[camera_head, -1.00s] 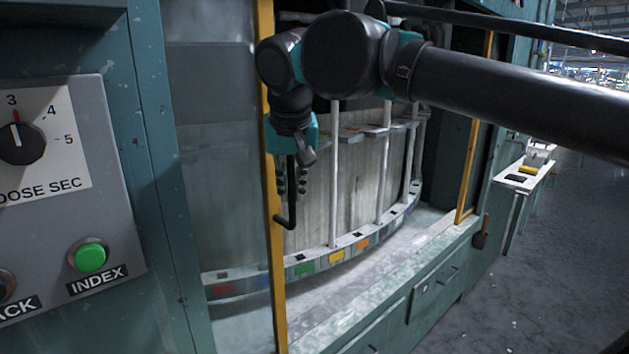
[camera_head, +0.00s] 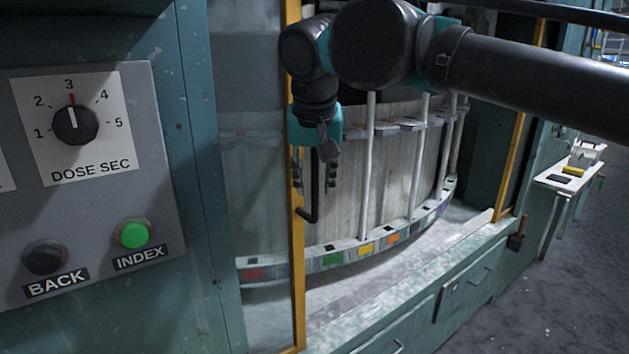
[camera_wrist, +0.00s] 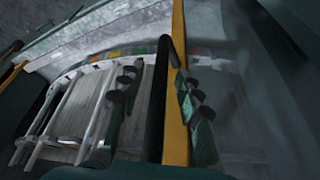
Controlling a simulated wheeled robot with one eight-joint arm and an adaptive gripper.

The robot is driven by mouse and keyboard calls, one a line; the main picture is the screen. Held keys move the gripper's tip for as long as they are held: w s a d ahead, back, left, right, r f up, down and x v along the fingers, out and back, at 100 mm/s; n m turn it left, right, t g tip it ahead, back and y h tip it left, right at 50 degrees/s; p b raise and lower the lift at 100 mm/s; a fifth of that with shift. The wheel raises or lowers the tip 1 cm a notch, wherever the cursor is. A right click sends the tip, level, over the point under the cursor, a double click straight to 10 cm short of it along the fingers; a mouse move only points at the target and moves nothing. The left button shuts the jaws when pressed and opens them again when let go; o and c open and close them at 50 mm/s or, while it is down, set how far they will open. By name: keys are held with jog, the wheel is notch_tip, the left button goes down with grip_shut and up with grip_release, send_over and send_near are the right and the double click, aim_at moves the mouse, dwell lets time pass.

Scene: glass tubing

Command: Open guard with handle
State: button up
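The guard is a clear panel (camera_head: 250,100) with a yellow upright edge (camera_head: 297,250), standing in front of the left part of the machine's opening. Its handle (camera_head: 313,214) is a black bar with a bent lower end, beside the yellow edge. In the wrist view the handle (camera_wrist: 158,100) runs upright next to the yellow edge (camera_wrist: 177,120). My gripper (camera_head: 322,180) points down at the handle. In the wrist view my gripper (camera_wrist: 157,92) has its fingers apart, one on each side of the handle, with gaps showing. The handle's upper part is hidden by my wrist.
A control panel (camera_head: 100,225) with a dial and buttons is at the left. Behind the guard is a curved rack (camera_head: 395,237) with coloured tags and white posts. A second yellow upright (camera_head: 512,160) is at the right. A ledge (camera_head: 400,290) runs along the front.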

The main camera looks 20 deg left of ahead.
jog(key=v, duration=1.2)
dwell(0.4)
